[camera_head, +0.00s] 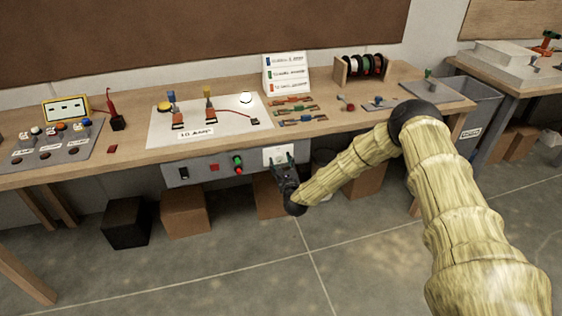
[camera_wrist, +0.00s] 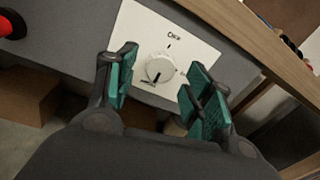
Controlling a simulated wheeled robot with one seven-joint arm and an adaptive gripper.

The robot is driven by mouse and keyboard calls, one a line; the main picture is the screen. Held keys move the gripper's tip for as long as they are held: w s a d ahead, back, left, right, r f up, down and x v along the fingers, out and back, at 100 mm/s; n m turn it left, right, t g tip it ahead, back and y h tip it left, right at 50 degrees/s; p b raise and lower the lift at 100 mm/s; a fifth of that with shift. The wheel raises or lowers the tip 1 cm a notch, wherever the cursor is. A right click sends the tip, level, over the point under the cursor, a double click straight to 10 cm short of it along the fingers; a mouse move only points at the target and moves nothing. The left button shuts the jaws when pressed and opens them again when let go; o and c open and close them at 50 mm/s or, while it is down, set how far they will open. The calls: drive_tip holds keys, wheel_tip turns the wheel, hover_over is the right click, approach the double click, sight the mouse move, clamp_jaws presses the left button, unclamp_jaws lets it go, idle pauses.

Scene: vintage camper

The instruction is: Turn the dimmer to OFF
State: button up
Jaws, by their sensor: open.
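The dimmer is a round white knob (camera_wrist: 160,68) on a white plate (camera_wrist: 150,28) in the wrist view. A black pointer mark on the knob points down and slightly left. A label, seemingly OFF, and a tick stand above the knob; small labels lower left and right are hard to read. My gripper (camera_wrist: 163,62) is open, its green-padded fingers on either side of the knob; I cannot tell whether they touch it.
The plate sits on a grey panel (camera_head: 208,165) under the front edge of the wooden bench (camera_head: 140,146). A green button (camera_head: 238,160) and a red switch (camera_head: 214,167) are left of it. Boxes stand on the floor below. A lit bulb (camera_head: 246,97) is on the bench.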

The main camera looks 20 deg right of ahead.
drive_tip(key=shift+w, duration=0.3)
drive_tip(key=shift+c, duration=0.2)
drive_tip(key=c, duration=1)
